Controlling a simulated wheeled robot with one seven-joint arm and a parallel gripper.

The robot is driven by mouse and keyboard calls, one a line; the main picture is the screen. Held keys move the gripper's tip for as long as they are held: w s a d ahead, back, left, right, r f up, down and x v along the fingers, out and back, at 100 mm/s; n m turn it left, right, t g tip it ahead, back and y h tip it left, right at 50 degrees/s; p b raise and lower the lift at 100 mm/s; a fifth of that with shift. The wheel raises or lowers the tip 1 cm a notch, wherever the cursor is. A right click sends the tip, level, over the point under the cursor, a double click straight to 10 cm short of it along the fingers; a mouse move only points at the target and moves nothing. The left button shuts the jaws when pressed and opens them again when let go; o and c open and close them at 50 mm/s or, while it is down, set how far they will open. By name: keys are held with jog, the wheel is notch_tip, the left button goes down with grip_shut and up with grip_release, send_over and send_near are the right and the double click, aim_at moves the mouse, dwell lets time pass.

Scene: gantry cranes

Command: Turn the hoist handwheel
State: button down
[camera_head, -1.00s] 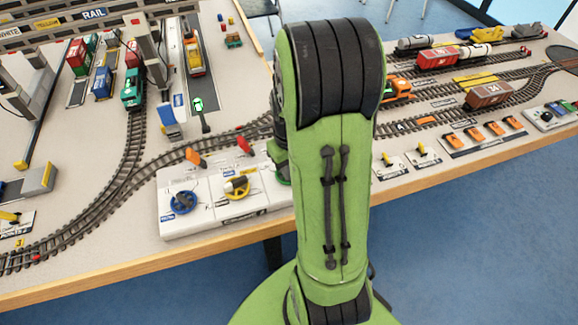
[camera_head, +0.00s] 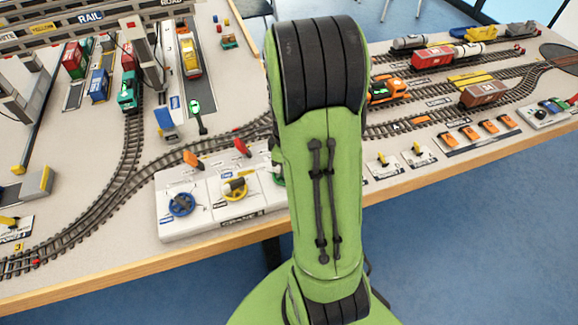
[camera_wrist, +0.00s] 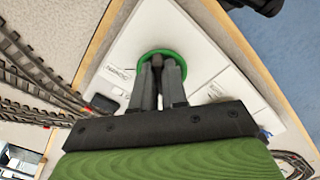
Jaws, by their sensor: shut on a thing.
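A green handwheel (camera_wrist: 160,58) is mounted on the white control panel (camera_wrist: 208,42) and shows in the wrist view. My gripper (camera_wrist: 158,72) is over it, its grey fingers closed on a dark upright handle (camera_wrist: 157,61) on the wheel. The fingers hide part of the wheel. In the head view my green arm hides the gripper and most of this wheel. A blue handwheel (camera_head: 181,204) and a yellow handwheel (camera_head: 236,189) are on the same panel to the left. The labels are too small to read surely.
An orange lever (camera_head: 193,160) and a red lever (camera_head: 242,148) stand behind the wheels. Curved track (camera_head: 118,195) runs left of the panel. Wagons and several switches are to the right of my arm. The table's wooden edge (camera_head: 130,270) is in front.

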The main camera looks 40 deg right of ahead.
dwell(0.4)
jog(key=c, duration=1.2)
grip_release()
jog(key=shift+o, duration=0.2)
notch_tip(320, 180, up, 16)
jog(key=p, duration=0.5)
jog(key=shift+p, duration=0.35)
jog(key=shift+f, duration=0.1)
